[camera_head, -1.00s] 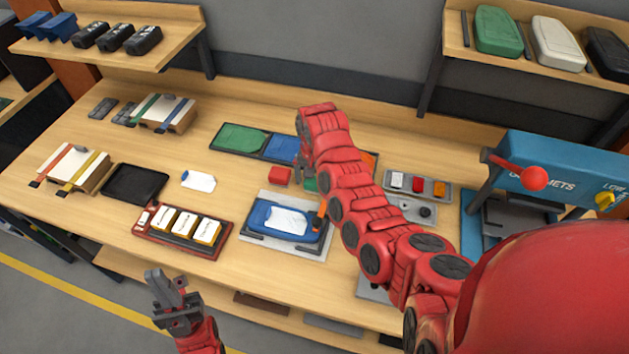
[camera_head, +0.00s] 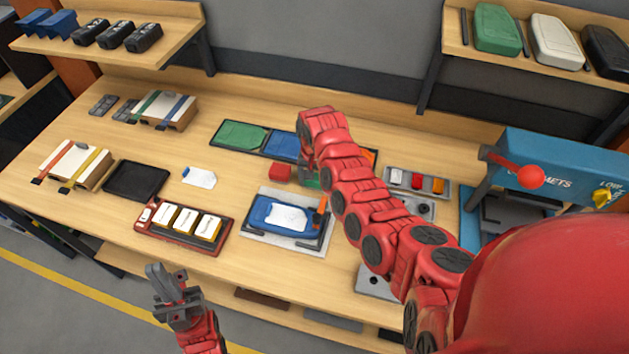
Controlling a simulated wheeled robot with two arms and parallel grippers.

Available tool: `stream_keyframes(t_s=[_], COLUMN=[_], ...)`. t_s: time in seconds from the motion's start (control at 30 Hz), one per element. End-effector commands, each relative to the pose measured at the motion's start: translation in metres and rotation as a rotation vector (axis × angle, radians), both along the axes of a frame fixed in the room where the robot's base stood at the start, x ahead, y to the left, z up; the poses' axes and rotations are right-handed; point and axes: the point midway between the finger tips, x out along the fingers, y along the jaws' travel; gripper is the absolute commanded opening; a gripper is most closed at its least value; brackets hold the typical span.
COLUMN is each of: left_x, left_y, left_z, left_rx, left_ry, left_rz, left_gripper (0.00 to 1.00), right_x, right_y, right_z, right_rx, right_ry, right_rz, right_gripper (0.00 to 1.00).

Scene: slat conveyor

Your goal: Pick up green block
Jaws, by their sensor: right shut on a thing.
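The green block (camera_head: 312,183) is on the table beside a red block (camera_head: 280,172), mostly hidden by my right arm. My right gripper (camera_head: 309,172) points down at it and is shut on it; the fingers are largely covered by the red wrist. I cannot tell whether the block is clear of the table. My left gripper (camera_head: 170,278) is in front of the table's near edge, empty, with its fingers apart.
A green and blue tray (camera_head: 240,137) lies behind the blocks. A blue clipboard-like case (camera_head: 285,216) sits in front, with a red box of cards (camera_head: 184,225) to its left. A blue press (camera_head: 553,165) stands at right.

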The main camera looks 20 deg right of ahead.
Motion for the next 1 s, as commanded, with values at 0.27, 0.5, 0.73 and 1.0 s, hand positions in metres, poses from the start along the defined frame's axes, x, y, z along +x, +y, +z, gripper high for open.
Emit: stream_keyframes(t_s=[0.27, 0.5, 0.73, 1.0], left_x=[0.000, 0.000, 0.000, 0.000], left_y=[0.000, 0.000, 0.000, 0.000], left_z=[-0.002, -0.013, -0.021, -0.016], left_rx=[0.000, 0.000, 0.000, 0.000], left_ry=[0.000, 0.000, 0.000, 0.000], left_rz=[0.000, 0.000, 0.000, 0.000], left_gripper=[0.00, 0.00, 0.00, 0.00], right_x=[0.000, 0.002, 0.002, 0.000], right_y=[0.000, 0.000, -0.002, -0.001], right_z=[0.002, 0.018, 0.072, 0.098], right_rx=[0.000, 0.000, 0.001, 0.001], right_ry=[-0.001, -0.005, -0.008, 0.001], right_rz=[0.000, 0.000, -0.002, 0.000], right_gripper=[0.21, 0.21, 0.21, 0.21])
